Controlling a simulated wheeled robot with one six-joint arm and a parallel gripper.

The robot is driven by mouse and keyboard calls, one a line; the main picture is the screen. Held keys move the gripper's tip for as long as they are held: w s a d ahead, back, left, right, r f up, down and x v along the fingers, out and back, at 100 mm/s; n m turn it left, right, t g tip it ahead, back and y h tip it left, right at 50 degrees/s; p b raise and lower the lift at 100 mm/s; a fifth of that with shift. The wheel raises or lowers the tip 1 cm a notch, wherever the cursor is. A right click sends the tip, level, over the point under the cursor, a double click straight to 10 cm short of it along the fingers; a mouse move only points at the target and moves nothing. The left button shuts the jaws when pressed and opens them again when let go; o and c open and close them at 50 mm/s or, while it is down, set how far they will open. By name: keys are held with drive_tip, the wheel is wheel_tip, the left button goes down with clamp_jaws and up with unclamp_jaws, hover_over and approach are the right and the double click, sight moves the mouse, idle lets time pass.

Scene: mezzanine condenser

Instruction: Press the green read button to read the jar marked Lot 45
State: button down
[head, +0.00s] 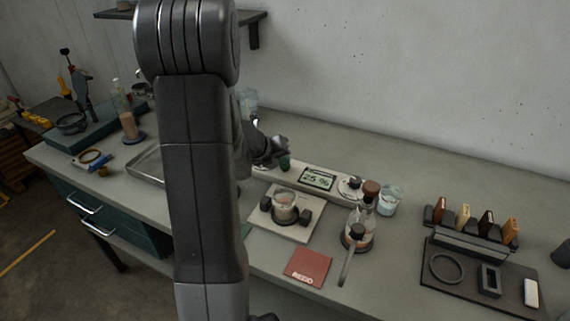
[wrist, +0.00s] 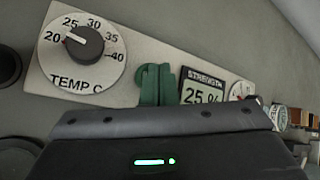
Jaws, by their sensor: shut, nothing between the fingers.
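The instrument panel (head: 262,172) lies along the back of the bench. Its STRENGTH display reads 25 % in the wrist view (wrist: 203,94). A green part, seemingly the read button (head: 285,163), sits left of the display; in the wrist view the green shape (wrist: 150,90) is partly hidden by my gripper's dark body. My gripper (head: 280,152) is shut and empty, close by the green part; I cannot tell whether they touch. A small jar (head: 285,206) with pale contents stands in a dark holder on a light plate in front of the panel. Its label is unreadable.
A TEMP C dial (wrist: 84,44) is left of the green part. A red REDO card (head: 307,267) lies in front. A black rack (head: 468,244) is at right.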

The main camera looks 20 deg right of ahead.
sight(282, 165)
drive_tip(key=shift+f, duration=0.35)
drive_tip(key=shift+r, duration=0.15)
idle(0.4)
drive_tip(key=shift+r+p, duration=0.75)
drive_tip(key=shift+r, duration=0.2)
drive_tip(key=shift+r, duration=0.1)
wheel_tip(282, 165, up, 5)
drive_tip(key=p, duration=0.4)
drive_tip(key=shift+p, duration=0.35)
